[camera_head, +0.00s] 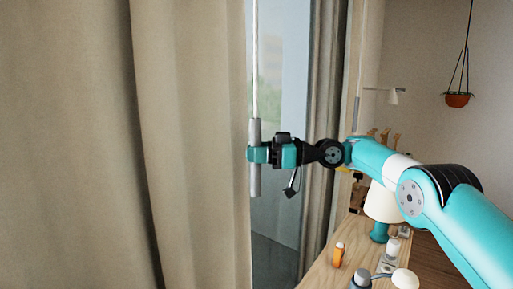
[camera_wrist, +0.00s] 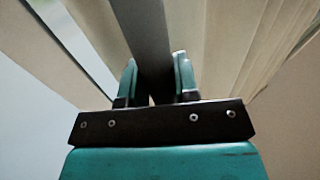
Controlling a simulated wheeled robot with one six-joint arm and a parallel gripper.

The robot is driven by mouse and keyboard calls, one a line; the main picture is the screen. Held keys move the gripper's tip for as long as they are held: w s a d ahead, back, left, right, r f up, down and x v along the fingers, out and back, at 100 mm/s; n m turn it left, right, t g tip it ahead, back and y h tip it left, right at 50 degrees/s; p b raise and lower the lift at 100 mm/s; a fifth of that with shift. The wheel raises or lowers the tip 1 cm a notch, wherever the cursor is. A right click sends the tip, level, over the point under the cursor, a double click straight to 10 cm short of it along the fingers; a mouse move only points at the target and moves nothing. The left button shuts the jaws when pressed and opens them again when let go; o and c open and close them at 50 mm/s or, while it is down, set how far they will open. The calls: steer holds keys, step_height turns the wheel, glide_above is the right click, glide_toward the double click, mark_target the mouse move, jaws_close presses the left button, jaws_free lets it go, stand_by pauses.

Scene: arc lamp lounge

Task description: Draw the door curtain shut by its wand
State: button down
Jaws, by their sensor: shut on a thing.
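The curtain wand (camera_head: 254,183) hangs upright, a thin white rod with a thicker grey handle at its lower end. My gripper (camera_head: 254,155) is shut on the grey handle, near its middle. In the wrist view, the handle (camera_wrist: 150,40) runs between the two teal fingers of my gripper (camera_wrist: 156,80). The beige door curtain (camera_head: 190,120) hangs in broad folds across the left half of the head view, its edge just left of the wand. Its cloth (camera_wrist: 205,30) also shows behind the fingers in the wrist view. The glass door (camera_head: 283,100) is uncovered right of the wand.
A second, darker curtain strip (camera_head: 322,110) hangs at the right of the glass. A wooden table (camera_head: 318,272) below my arm bears a lamp with a white shade (camera_head: 382,203), an orange bottle (camera_head: 338,255) and other small things. A hanging planter (camera_head: 458,99) is at upper right.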

steer(key=shift+r, duration=0.1)
steer(key=c, duration=1.1)
jaws_free()
steer(key=shift+c, duration=0.2)
steer(key=shift+s, duration=0.1)
